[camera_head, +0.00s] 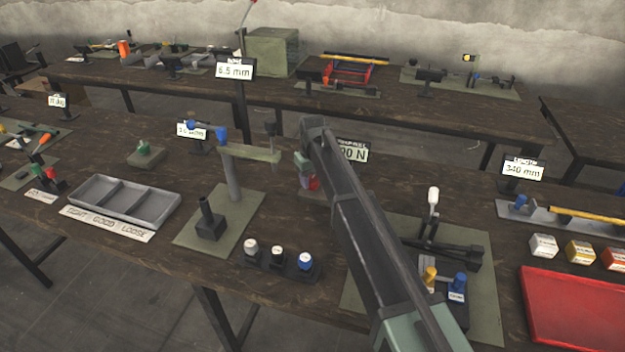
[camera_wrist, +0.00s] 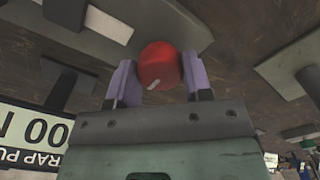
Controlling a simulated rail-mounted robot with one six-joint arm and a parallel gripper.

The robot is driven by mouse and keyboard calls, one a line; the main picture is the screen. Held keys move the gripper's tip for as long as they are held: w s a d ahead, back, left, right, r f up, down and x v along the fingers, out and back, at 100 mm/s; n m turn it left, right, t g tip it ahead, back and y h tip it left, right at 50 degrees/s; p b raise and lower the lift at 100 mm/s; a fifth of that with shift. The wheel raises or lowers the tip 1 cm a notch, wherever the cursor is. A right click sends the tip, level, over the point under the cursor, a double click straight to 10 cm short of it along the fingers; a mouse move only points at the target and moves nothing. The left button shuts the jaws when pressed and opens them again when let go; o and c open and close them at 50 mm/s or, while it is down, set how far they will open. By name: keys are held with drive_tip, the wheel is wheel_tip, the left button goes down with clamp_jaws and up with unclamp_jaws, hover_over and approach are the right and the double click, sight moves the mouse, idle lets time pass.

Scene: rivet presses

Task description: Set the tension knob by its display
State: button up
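The red tension knob (camera_wrist: 160,66) sits between the two fingers of my gripper (camera_wrist: 160,82) in the wrist view, with a short white mark low on its face. The fingers lie close against its left and right sides with no clear gap. In the head view my gripper (camera_head: 308,172) is down at the red knob (camera_head: 314,184), partly hidden by my arm. The display (camera_head: 353,151) stands just behind it, its left part hidden by my arm; "00 N" is readable. It also shows in the wrist view (camera_wrist: 34,132), cut off at the left, so the full number cannot be read.
Left of my arm stand a post with a green crossbar (camera_head: 250,153) and a block with several capped pieces (camera_head: 278,262). A grey divided tray (camera_head: 125,201) is further left. To the right are a lever fixture (camera_head: 440,250) and a red tray (camera_head: 580,310).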

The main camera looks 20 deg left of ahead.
drive_tip(key=c, duration=0.4)
drive_tip(key=shift+o, duration=0.2)
drive_tip(key=shift+n, duration=0.3)
drive_tip(key=n, duration=0.7)
drive_tip(key=shift+n, duration=0.4)
drive_tip(key=n, duration=0.4)
drive_tip(key=shift+n, duration=0.3)
drive_tip(key=n, duration=0.4)
drive_tip(key=shift+n, duration=0.3)
